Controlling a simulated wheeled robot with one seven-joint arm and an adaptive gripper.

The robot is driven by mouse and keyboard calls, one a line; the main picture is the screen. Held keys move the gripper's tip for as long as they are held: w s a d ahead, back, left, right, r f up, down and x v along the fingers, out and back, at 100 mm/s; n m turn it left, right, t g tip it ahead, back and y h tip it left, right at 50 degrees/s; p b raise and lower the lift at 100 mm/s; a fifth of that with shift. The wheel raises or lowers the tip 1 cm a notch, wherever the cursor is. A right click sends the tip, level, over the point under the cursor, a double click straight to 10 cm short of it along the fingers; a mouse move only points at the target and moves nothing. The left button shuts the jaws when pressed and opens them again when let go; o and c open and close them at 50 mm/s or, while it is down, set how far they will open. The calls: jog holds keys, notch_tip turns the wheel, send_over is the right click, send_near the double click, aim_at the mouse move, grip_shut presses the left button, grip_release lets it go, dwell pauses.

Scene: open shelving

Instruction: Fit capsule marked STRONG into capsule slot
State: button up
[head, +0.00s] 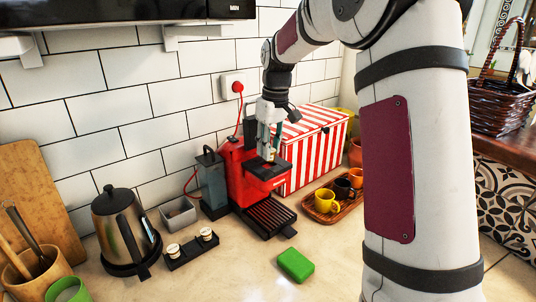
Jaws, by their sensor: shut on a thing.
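A red coffee machine (238,172) stands against the tiled wall, with a black drip tray (268,217) at its front. My gripper (266,152) points down at the top of the machine, close above its front part. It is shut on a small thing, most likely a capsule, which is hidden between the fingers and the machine. The capsule slot cannot be made out behind the gripper. A black capsule holder (190,254) on the counter to the left bears two pale-topped capsules (173,250) (206,233). Their markings are too small to read.
A kettle (125,230), grey bin (179,214) and utensil pot (30,275) stand left. A striped box (314,148) and wooden tray (347,207) with cups stand right. A green sponge (296,264) lies in front; the counter around it is clear.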

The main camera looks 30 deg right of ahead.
jog(key=shift+w+d+f, duration=0.1)
jog(key=shift+w+d, duration=0.1)
jog(key=shift+w, duration=0.4)
jog(key=shift+w+d+f, duration=0.1)
jog(key=shift+w+d, duration=0.05)
jog(key=shift+w, duration=0.4)
jog(key=shift+f+p, duration=0.3)
jog(key=shift+f, duration=1.35)
jog(key=shift+f, duration=0.1)
jog(key=o, duration=0.8)
jog(key=shift+c, duration=0.2)
jog(key=r, duration=0.4)
jog(key=s+r, duration=0.1)
jog(key=r, duration=0.3)
jog(key=r+b, duration=0.1)
jog(key=r, duration=0.3)
jog(key=shift+s+d+r, duration=0.1)
jog(key=shift+s, duration=0.15)
